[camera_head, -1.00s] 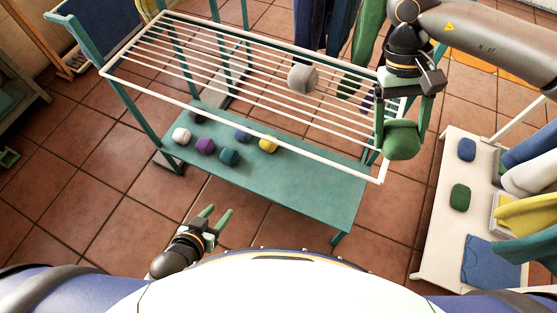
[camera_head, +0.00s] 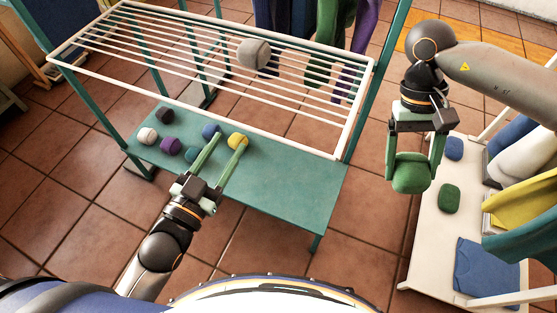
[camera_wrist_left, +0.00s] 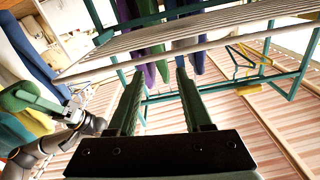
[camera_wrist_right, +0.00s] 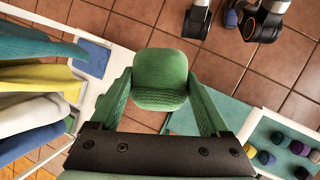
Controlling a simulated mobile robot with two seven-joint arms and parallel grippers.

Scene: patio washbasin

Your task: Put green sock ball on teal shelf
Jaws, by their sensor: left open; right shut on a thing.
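My right gripper (camera_head: 412,165) is shut on a green sock ball (camera_head: 411,178) and holds it in the air right of the rack, near the white table. The right wrist view shows the ball (camera_wrist_right: 160,80) between the two green fingers. The teal shelf (camera_head: 270,190) is the low board under the white drying rack. Black, white, purple, teal, blue and yellow sock balls sit on its left half; its right half is bare. My left gripper (camera_head: 224,146) is open and empty, its fingers reaching over the shelf's front edge, near the yellow and teal balls.
The white wire rack (camera_head: 200,95) spans above the shelf and has a grey ball (camera_head: 254,54) on it. A white table (camera_head: 425,235) at right bears a second green ball (camera_head: 449,198), a blue ball (camera_head: 453,148) and folded clothes. Trousers hang behind the rack.

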